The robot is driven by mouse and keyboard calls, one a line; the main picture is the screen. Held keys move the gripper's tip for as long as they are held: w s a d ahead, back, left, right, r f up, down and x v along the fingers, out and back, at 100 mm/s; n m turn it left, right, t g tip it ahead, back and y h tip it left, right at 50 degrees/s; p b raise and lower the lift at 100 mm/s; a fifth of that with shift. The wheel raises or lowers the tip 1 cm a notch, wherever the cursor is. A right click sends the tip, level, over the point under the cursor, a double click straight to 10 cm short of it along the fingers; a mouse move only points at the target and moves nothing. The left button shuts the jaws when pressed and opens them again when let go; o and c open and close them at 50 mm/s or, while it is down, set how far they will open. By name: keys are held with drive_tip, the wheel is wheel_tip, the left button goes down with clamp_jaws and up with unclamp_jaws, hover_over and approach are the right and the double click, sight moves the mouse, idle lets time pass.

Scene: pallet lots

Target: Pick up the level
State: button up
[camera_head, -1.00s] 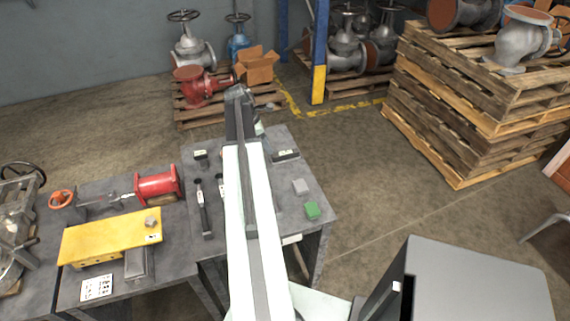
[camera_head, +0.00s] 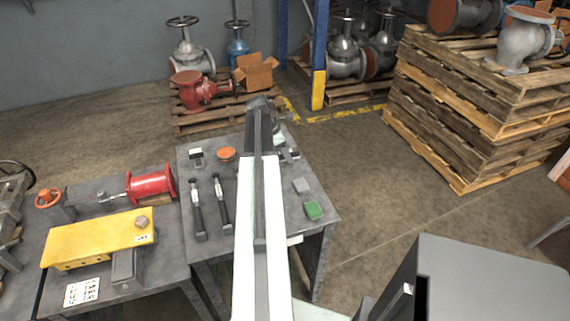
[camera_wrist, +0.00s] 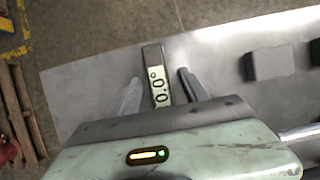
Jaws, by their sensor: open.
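The level (camera_wrist: 155,75) is a small dark bar with a pale display reading 0.0°. In the wrist view it lies on the grey tabletop and appears between the two fingers of my gripper (camera_wrist: 160,78). The fingers are apart, one on each side of it in the picture; I cannot tell how far above it they are, and no contact shows. The near end of the level is hidden by my gripper body. In the head view the level (camera_head: 294,153) shows only partly, beside my arm.
On the same table (camera_head: 275,215) are a grey block (camera_head: 301,186), a green block (camera_head: 314,210), an orange disc (camera_head: 227,153), a small dark device (camera_head: 196,155) and two dark long-handled tools (camera_head: 197,210). Pallets (camera_head: 465,125) stand right.

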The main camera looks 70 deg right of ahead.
clamp_jaws()
drive_tip(key=shift+r+p, duration=0.1)
drive_tip(key=shift+p, duration=0.25)
drive_tip(key=shift+r, duration=0.25)
wheel_tip(320, 180, up, 3)
drive_tip(key=p, duration=0.3)
drive_tip(key=shift+r+p, duration=0.15)
drive_tip(key=shift+p, duration=0.25)
drive_tip(key=w+a, duration=0.1)
drive_tip(key=a, duration=0.4)
drive_tip(key=w+a, duration=0.2)
drive_tip(key=a, duration=0.3)
drive_tip(key=w+a+r+p, duration=0.1)
drive_tip(key=w+a, duration=0.1)
drive_tip(key=a, duration=0.3)
drive_tip(key=shift+w, duration=0.2)
drive_tip(key=shift+w, duration=0.1)
